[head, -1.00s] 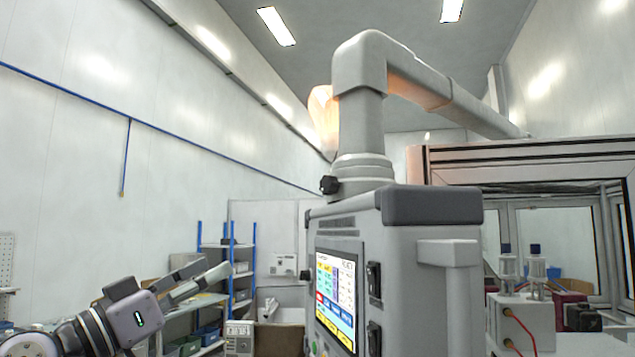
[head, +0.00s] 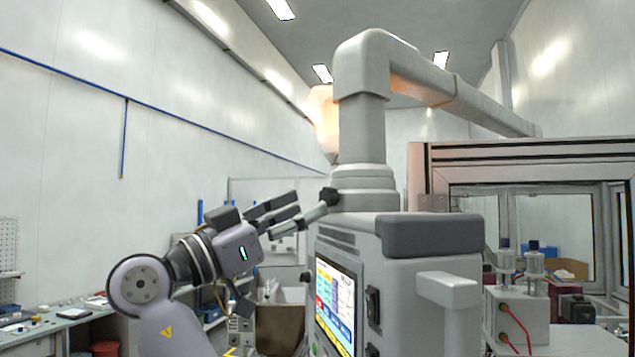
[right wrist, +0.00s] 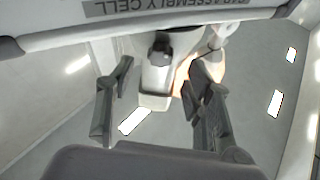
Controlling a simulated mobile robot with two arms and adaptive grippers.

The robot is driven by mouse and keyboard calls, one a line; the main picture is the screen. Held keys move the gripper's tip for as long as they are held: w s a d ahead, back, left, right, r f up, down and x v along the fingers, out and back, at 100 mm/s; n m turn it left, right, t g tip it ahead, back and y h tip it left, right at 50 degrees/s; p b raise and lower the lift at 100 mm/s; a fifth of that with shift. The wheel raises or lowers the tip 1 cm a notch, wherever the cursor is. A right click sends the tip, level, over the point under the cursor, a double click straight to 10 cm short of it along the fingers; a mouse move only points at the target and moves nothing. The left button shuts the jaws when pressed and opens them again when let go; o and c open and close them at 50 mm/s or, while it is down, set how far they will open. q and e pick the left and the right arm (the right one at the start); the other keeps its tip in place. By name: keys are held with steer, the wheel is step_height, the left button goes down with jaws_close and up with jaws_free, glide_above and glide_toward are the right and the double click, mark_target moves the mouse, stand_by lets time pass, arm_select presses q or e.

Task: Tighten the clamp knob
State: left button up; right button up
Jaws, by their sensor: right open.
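The clamp knob (head: 329,196) is small and black and sticks out to the left from the collar at the foot of the grey support arm (head: 363,130), above the control box. My right gripper (head: 311,207) is tilted up just left of the knob, with its fingertips close to it in the picture. It is open. In the right wrist view the knob (right wrist: 160,53) shows dark beyond the gap between the spread fingers (right wrist: 160,80). Nothing is seen between the fingers, and I cannot tell if they touch the knob. My left gripper is not in view.
The grey control box (head: 430,250) with a lit screen (head: 336,305) and black switches stands below the knob. A framed enclosure (head: 530,152) and a fixture with red wires (head: 520,310) are at the right. A workbench (head: 60,322) is at the lower left.

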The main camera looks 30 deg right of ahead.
mark_target(324, 198)
steer(key=p+x, duration=0.1)
steer(key=x, duration=0.3)
steer(key=shift+d+p, duration=0.1)
steer(key=shift+p, duration=0.2)
steer(key=shift+c, duration=0.2)
